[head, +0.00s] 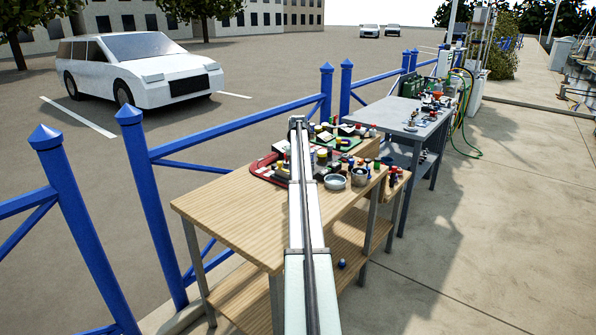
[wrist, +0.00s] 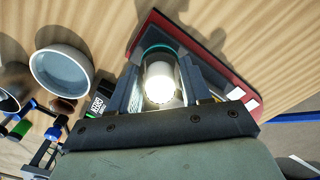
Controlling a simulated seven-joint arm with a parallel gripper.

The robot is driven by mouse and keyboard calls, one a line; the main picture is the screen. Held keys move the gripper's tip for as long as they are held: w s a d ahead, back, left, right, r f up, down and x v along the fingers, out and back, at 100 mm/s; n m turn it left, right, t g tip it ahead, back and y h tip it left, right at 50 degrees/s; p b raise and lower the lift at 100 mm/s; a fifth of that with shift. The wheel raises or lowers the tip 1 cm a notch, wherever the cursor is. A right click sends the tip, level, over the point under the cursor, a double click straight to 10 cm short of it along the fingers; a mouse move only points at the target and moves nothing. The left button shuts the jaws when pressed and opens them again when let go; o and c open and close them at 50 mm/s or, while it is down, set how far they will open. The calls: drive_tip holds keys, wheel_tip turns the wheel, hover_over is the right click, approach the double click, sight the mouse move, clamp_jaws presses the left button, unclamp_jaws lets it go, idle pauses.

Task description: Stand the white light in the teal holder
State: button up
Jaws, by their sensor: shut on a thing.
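The white light (wrist: 158,90) shows in the wrist view as a clear cylinder with a bright white core. My gripper (wrist: 162,72) is shut on it, one dark finger on each side. A curved teal rim (wrist: 160,48), which looks like the teal holder, shows just past the light's far end. The light lines up with it, but I cannot tell whether it is inside or only above. In the head view my arm hides the gripper, the light and the holder.
A red-edged tray (head: 262,172) lies under the work area on the wooden table (head: 225,205). A grey-white bowl (wrist: 62,72) stands left of the gripper in the wrist view. Several small bottles and parts crowd that side. The table's near left part is bare.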

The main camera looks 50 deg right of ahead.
drive_tip(key=shift+f, duration=0.55)
idle(0.4)
drive_tip(key=o, duration=0.8)
drive_tip(key=shift+c, duration=0.2)
drive_tip(key=shift+r, duration=0.1)
drive_tip(key=shift+r, duration=5.4)
